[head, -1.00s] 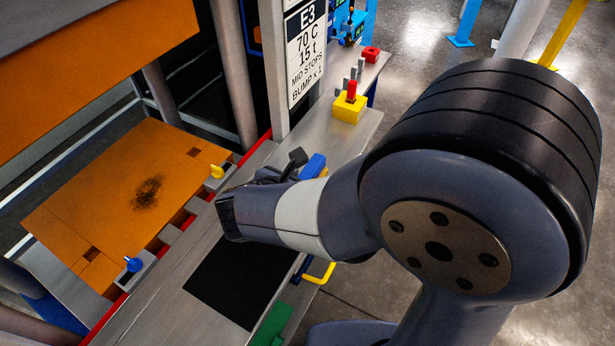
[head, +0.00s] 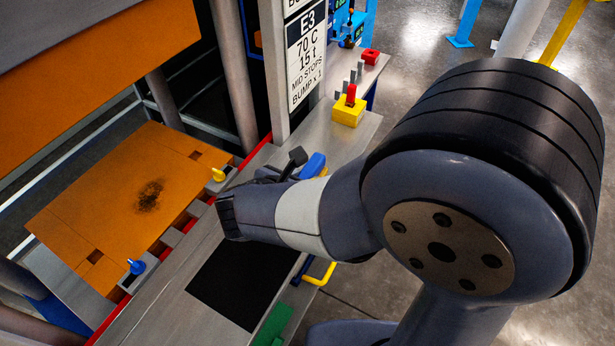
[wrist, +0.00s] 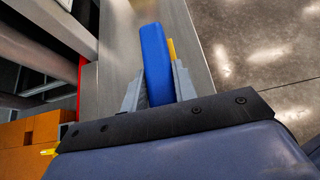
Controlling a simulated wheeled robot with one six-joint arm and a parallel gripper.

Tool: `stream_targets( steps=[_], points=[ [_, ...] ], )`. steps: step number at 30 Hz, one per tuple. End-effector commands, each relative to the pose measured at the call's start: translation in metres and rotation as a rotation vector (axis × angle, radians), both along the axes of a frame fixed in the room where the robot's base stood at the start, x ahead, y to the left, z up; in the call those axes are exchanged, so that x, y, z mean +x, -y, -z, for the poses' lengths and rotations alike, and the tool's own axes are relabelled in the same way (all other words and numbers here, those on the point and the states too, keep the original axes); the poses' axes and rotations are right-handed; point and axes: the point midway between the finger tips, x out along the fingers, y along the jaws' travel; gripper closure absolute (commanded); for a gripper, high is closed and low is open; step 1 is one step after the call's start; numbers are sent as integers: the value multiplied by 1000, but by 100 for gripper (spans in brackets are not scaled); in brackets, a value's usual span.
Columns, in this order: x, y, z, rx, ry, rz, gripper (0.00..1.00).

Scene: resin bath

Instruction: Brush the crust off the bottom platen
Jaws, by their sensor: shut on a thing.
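The bottom platen (head: 110,200) is an orange plate at the left of the head view, with a dark crust patch (head: 150,196) near its middle. My gripper (wrist: 158,85) is shut on a blue-handled brush (wrist: 156,55) in the wrist view. A bit of the blue handle also shows in the head view (head: 314,165), past my wrist. The brush is over the grey shelf in front of the press, to the right of the platen and apart from it.
An orange upper platen (head: 90,80) overhangs the bottom one. A yellow knob (head: 218,174) and a blue knob (head: 136,266) stand along the platen's front edge. A black mat (head: 240,280) lies on the shelf.

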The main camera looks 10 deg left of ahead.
Motion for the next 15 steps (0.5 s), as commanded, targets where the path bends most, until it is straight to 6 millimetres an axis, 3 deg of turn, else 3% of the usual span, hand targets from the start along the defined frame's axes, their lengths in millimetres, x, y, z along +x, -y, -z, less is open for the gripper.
stream_targets(
  steps=[1, 15],
  points=[
    [0, 0, -9, 0, 1, 1, 100],
    [0, 0, -46, 1, 1, 0, 100]
  ],
)
